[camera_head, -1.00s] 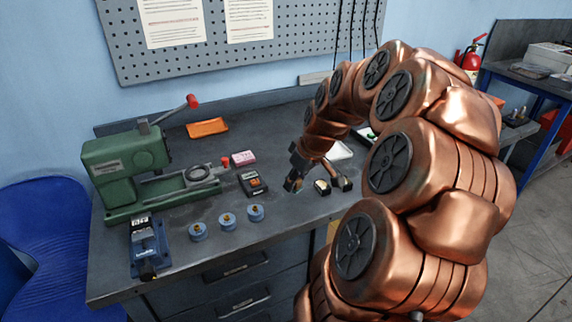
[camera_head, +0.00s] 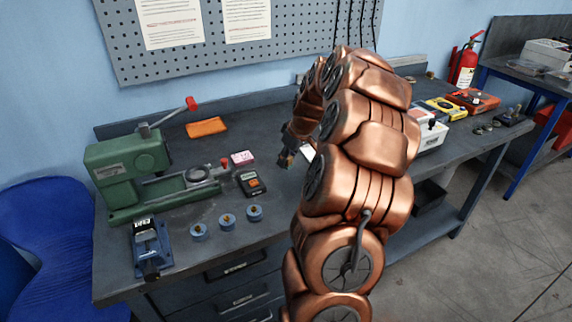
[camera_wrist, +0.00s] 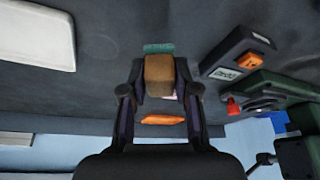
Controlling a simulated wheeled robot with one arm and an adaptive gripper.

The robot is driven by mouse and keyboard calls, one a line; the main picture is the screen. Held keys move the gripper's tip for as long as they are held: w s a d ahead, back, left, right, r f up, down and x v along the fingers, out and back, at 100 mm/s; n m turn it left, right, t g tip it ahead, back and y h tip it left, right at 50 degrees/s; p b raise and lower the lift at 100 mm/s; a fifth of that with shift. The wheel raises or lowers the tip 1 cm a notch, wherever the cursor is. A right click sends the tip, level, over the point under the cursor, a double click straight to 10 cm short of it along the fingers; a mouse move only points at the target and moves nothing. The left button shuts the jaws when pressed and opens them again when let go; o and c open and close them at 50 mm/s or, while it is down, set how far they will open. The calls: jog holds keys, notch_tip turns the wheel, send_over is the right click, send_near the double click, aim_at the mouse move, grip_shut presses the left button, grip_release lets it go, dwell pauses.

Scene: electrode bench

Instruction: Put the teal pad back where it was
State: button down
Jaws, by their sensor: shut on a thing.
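My gripper (camera_wrist: 159,82) is shut on a brown block with the teal pad (camera_wrist: 159,48) at its far end in the wrist view. The block (camera_wrist: 159,70) sits between the two dark fingers. In the head view my gripper (camera_head: 287,152) is over the bench, right of the pink-and-white pad (camera_head: 242,158). There the held piece is small and partly hidden, and its teal part is hard to make out. I cannot tell how high above the bench it is.
A black meter (camera_head: 250,184), several blue round pieces (camera_head: 227,221), a green press (camera_head: 125,172) and an orange tray (camera_head: 206,127) stand on the left. A white box (camera_head: 432,134) and yellow and orange cases (camera_head: 472,99) are at the right. My arm hides the bench middle.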

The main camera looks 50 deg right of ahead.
aim_at(286, 166)
jog(key=shift+w+d, duration=0.2)
jog(key=shift+w, duration=0.05)
jog(key=shift+f+p, duration=0.85)
jog(key=shift+f, duration=0.95)
jog(key=shift+f, duration=0.2)
jog(key=c, duration=0.9)
grip_release()
jog(key=shift+o, duration=0.2)
